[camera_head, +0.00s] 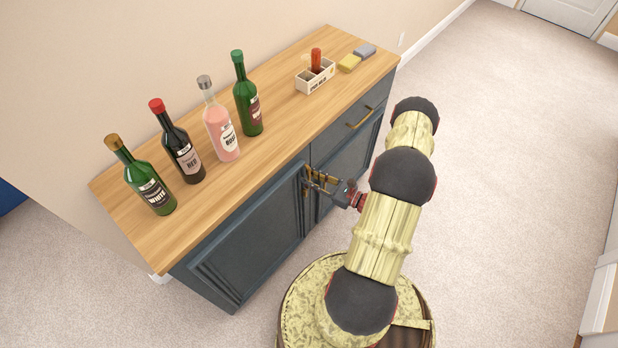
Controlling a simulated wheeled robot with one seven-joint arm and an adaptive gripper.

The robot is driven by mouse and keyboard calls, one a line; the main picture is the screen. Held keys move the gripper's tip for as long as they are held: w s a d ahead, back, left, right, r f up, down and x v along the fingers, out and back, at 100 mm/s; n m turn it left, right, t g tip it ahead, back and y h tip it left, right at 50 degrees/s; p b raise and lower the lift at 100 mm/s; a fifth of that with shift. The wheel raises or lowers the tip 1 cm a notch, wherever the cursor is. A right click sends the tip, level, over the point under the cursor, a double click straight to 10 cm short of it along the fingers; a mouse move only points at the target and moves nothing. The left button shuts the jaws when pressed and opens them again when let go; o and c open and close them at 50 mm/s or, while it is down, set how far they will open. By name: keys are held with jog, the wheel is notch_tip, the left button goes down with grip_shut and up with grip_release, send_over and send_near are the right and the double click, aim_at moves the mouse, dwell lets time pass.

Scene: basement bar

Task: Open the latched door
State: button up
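A dark blue-grey cabinet with a wooden top (200,220) stands against the wall. Its left door (255,240) has a raised frame, with brass hardware (306,192) near its right edge. The right door (345,160) sits below a drawer and is partly hidden by my arm. My gripper (314,181) is at the upper inner edges of the two doors, next to the brass hardware. Its fingers overlap the brass in this view. I cannot tell whether they touch or grip it, or whether either cabinet door is ajar.
Several bottles (222,128) stand along the cabinet top. A small caddy (314,77) and two sponges (349,63) are at its far end. The carpet (500,150) to the right is clear. A white room door (570,12) is far back.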

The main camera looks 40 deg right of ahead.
jog(key=shift+w, duration=0.25)
jog(key=shift+c, duration=0.4)
jog(key=shift+a, duration=0.1)
grip_shut()
dwell(0.4)
